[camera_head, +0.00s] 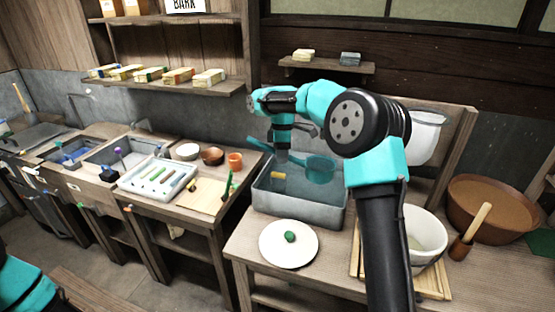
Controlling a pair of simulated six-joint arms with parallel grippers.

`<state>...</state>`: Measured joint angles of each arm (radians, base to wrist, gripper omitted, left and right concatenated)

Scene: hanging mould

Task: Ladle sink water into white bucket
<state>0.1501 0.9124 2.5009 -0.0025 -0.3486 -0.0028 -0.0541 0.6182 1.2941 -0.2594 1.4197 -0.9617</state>
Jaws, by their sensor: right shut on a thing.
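My right gripper (283,153) points down over the grey metal sink basin (297,205). It is shut on the handle of a blue ladle, whose bowl (321,169) hangs over the basin. Whether the bowl holds water cannot be told. A small yellow block (278,175) shows inside the basin. The white bucket (426,228) stands to the right on a slatted wooden board, partly hidden behind my right arm. Part of my left arm shows at the bottom left corner; its gripper is out of view.
A white plate (289,250) with a green lump sits in front of the basin. A brown tub (492,205) and a wooden-handled tool (471,232) stand right of the bucket. A white vessel (428,132) hangs behind my arm. A low shelf (327,66) is on the wall.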

